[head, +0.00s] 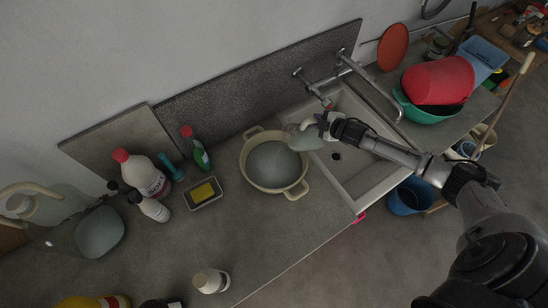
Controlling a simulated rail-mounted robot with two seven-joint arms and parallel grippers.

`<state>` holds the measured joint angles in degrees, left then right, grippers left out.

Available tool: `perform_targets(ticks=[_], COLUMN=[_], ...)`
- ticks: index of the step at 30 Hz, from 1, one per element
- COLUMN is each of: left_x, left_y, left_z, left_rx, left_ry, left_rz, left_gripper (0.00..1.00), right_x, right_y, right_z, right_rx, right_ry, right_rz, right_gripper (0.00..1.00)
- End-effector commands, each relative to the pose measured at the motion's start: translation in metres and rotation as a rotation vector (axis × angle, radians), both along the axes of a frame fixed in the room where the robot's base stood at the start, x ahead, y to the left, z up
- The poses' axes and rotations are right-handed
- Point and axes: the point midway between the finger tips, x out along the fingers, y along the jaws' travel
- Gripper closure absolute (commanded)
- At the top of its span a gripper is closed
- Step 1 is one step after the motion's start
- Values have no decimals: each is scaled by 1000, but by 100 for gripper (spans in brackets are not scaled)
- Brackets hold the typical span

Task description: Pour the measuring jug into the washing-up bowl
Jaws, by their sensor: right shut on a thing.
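The washing-up bowl (249,182) is round and beige with two side handles. It stands on the grey worktop left of the sink and holds greyish liquid. The measuring jug (302,140) is pale and translucent, at the bowl's upper right rim. It looks tilted towards the bowl, but its mouth and contents are hard to make out. My right gripper (317,125) is shut on the jug at its upper right side, with the arm reaching in from the right across the sink. I cannot see a pouring stream. My left gripper is not in view.
A sink (350,172) with a tap (327,103) lies right of the bowl. A tray with a yellow sponge (203,191), a green bottle (200,156), white bottles (142,172) and a large glass vessel (100,232) stand left.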

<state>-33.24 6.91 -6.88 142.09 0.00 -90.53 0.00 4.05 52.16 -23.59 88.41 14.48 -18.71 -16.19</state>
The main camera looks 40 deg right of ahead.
Motion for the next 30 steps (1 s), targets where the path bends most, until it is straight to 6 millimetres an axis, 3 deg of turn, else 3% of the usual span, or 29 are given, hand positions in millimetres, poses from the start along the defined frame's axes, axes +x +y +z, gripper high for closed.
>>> perform_targets(ticks=[30], left_x=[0], left_y=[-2], left_z=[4], left_rx=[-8], left_ry=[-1], left_rz=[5], left_gripper=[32], right_x=[7], right_y=[24], right_z=[6], right_rx=[-156], right_ry=[40], right_rz=[2], right_gripper=[100])
